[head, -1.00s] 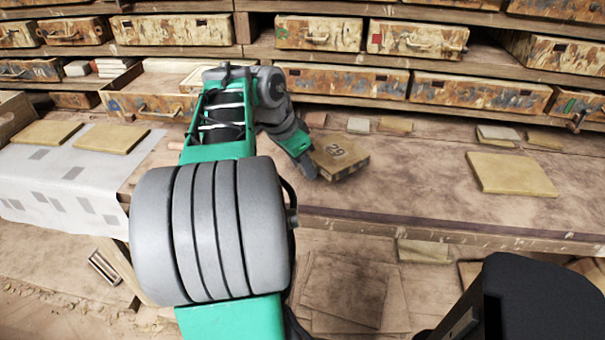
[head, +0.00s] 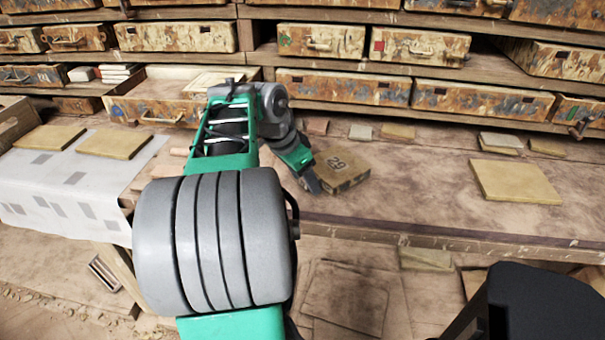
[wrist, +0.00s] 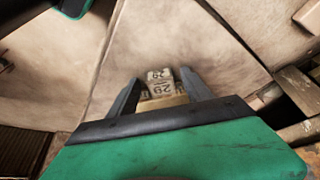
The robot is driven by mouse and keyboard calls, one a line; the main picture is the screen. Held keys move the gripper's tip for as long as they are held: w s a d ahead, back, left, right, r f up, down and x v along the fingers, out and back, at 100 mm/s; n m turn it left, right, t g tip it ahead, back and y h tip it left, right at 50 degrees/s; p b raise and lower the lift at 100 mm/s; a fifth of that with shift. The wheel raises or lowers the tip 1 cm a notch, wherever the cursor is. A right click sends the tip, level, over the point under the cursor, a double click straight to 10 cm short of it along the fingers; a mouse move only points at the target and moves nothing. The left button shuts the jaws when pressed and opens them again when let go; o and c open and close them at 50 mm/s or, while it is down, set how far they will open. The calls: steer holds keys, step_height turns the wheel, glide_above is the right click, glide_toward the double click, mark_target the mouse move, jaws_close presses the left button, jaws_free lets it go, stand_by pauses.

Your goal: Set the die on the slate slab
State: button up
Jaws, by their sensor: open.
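The die (head: 343,170) is a tan block with a dark 29 printed on it, lying on the workbench near its front edge. My gripper (head: 312,178) is low at the left side of the die in the head view, partly covering it. In the wrist view the die (wrist: 161,86) shows between the two fingertips of my open gripper (wrist: 160,92). I cannot tell whether either finger touches it. No slab is clearly slate: a flat tan slab (head: 516,182) lies at the right, and a small greyish tile (head: 500,141) lies behind it.
Two tan slabs (head: 113,144) lie on a pale cloth (head: 55,190) at the left. Small tiles (head: 398,131) sit along the back of the bench. Shelves of worn drawers (head: 343,88) stand behind. The bench between the die and the right-hand slab is clear.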

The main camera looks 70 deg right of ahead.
steer(key=p+v, duration=0.4)
steer(key=v, duration=0.8)
steer(key=w+a+f+n+t, duration=0.1)
steer(key=w+a+f+n, duration=0.2)
steer(key=w+a+n, duration=0.35)
steer(key=w+a+f+n+t, duration=0.2)
steer(key=w+a+f+n, duration=0.1)
steer(key=w+a+n, duration=0.3)
steer(key=a+f+n+y, duration=0.1)
steer(key=a+f+n, duration=0.2)
steer(key=a, duration=0.6)
steer(key=a+f+n+t+y, duration=0.1)
steer(key=a+f+n, duration=0.3)
steer(key=a, duration=0.5)
steer(key=w+a+f+n+y, duration=0.1)
steer(key=a+f+n+y, duration=0.1)
steer(key=a+n, duration=0.3)
steer(key=a+f, duration=0.1)
steer(key=a, duration=0.2)
steer(key=shift+a+t, duration=0.3)
steer(key=shift+a, duration=0.1)
steer(key=shift+f, duration=0.15)
